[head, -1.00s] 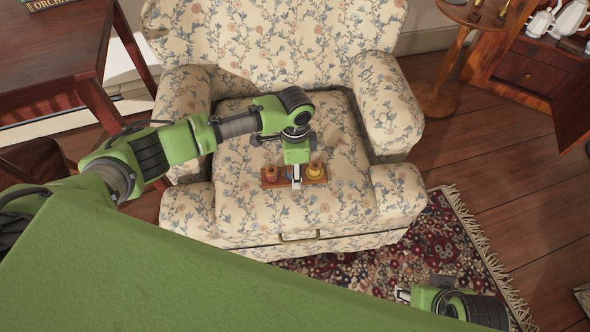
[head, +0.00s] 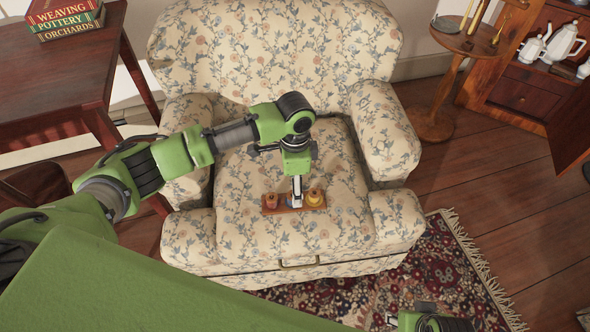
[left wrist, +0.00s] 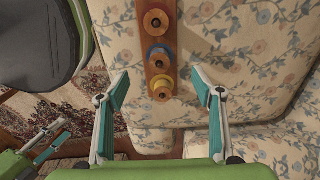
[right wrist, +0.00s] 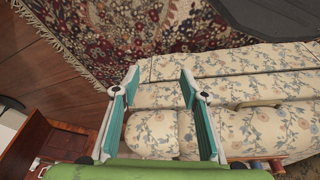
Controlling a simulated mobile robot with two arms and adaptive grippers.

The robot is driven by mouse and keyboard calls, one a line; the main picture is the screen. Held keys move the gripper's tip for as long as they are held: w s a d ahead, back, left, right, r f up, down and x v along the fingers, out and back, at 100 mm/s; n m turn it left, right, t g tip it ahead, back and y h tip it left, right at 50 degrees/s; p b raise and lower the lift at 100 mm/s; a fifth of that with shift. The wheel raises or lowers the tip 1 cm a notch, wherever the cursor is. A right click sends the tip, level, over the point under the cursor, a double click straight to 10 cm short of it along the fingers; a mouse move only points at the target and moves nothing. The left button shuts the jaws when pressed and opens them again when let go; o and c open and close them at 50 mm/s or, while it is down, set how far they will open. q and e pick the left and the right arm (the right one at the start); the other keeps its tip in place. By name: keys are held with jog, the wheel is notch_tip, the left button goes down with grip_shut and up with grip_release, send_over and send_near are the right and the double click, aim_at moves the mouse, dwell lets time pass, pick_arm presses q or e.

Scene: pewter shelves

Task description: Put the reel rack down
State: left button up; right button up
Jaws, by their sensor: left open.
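The reel rack (head: 282,209) is a small wooden strip with a row of colored spools. It rests flat on the seat cushion of the floral armchair (head: 335,150). My left gripper (head: 296,203) is open above the rack, and the rack looks free of it. In the left wrist view the rack (left wrist: 170,20) runs away from the open left fingers (left wrist: 160,88), its yellow-spool end showing between the tips. My right gripper (head: 392,320) is low at the bottom edge of the head view. In the right wrist view its fingers (right wrist: 159,84) are apart and empty.
A dark wooden table (head: 60,85) with books (head: 65,18) stands left. A small round table (head: 465,38) and a cabinet with white pots (head: 525,90) stand at the back right. A patterned rug (head: 440,265) lies before the armchair. The seat around the rack is clear.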

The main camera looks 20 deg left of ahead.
pick_arm(q)
jog(key=shift+r+p, duration=0.45)
jog(key=shift+r, duration=2.1)
pick_arm(e)
jog(key=shift+s+f, duration=0.2)
jog(key=shift+f, duration=2.1)
pick_arm(q)
jog(key=shift+s+f, duration=0.1)
pick_arm(e)
jog(key=shift+s, duration=0.1)
